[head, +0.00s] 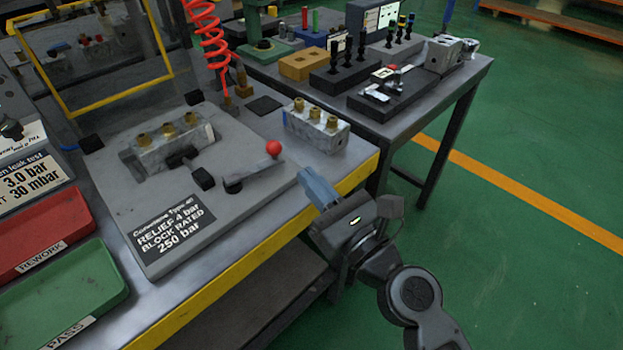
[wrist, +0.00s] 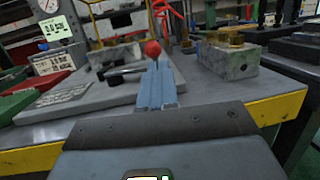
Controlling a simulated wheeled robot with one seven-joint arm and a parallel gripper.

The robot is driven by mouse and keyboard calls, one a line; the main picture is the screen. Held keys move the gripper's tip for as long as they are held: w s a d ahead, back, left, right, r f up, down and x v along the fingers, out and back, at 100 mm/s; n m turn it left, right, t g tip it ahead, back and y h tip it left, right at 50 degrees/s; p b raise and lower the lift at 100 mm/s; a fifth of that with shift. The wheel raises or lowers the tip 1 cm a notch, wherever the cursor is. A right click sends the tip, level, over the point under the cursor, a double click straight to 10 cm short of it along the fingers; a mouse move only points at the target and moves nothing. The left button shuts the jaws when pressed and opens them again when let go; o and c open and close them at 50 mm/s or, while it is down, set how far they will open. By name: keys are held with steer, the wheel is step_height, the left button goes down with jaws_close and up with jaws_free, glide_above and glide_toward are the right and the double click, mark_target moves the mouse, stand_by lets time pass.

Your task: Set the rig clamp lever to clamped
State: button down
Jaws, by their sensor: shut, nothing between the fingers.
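The rig clamp lever (head: 253,178) is a grey bar with a red ball knob (head: 273,147) at its upper right end. It sits on the grey rig plate (head: 115,203), in front of a valve block (head: 170,145) with brass fittings. My gripper (head: 308,174) has blue-grey fingers, shut and empty, to the right of the knob near the bench's yellow front edge. In the wrist view the closed fingers (wrist: 157,72) point toward the red knob (wrist: 152,49), which shows just beyond their tips. The lever bar (wrist: 122,70) shows to the left. I cannot tell whether the fingers touch the knob.
A second valve block (head: 316,127) stands on the bench right of the rig. A red REWORK tray (head: 42,232) and a green PASS tray (head: 62,294) lie at the left. A coiled red hose (head: 207,45) hangs behind. Another table (head: 420,98) with fixtures stands at the back right.

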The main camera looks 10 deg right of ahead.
steer(key=b+v, duration=0.2)
steer(key=v, duration=0.7)
steer(key=shift+w+d, duration=0.25)
steer(key=shift+d, duration=0.15)
steer(key=shift+f, duration=0.15)
